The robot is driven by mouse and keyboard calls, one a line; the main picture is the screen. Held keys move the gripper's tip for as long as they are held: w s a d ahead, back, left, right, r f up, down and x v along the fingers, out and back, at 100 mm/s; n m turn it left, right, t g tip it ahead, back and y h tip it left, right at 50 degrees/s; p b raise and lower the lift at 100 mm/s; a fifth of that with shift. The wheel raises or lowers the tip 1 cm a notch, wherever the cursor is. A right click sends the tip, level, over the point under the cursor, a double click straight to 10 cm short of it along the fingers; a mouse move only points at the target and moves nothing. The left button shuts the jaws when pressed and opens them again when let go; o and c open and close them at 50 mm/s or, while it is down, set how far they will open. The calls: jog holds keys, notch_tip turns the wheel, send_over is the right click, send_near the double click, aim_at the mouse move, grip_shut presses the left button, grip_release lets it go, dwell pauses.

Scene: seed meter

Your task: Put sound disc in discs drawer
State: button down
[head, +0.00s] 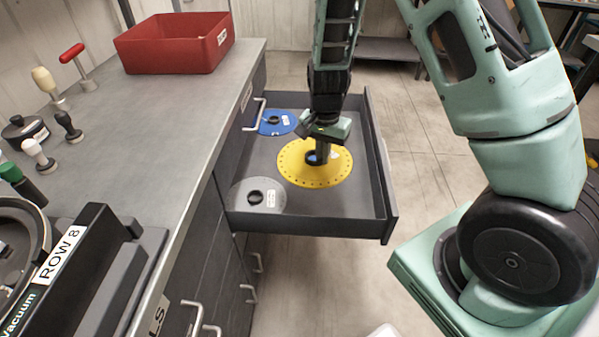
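The drawer (330,216) is pulled out from the grey counter and holds discs. A yellow disc (301,176) with holes around its rim is in the drawer's right half, lying flat on or just above the floor. My gripper (321,158) points straight down over its centre, with the fingertips at its hub; I cannot tell whether they grip it. A blue disc (284,124) with a dark hub lies at the drawer's far left. A grey disc (244,201) with a black hub and a label lies at the near left.
A red bin (176,52) stands at the counter's far end. Several knobbed handles, a dark round pot (25,130) and a black device marked ROW 8 (75,265) occupy the counter's left side. The counter's middle (150,135) is clear. Open floor lies right of the drawer.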

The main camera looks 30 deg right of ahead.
notch_tip(320, 180, down, 8)
jog(key=d+m+b, duration=0.1)
jog(key=m+b, duration=0.8)
jog(key=b, duration=0.3)
send_near(325, 209)
notch_tip(325, 209, down, 6)
jog(key=shift+d+f, duration=0.1)
jog(key=shift+d, duration=0.05)
jog(key=shift+f, duration=0.15)
jog(key=c, duration=1.6)
grip_release()
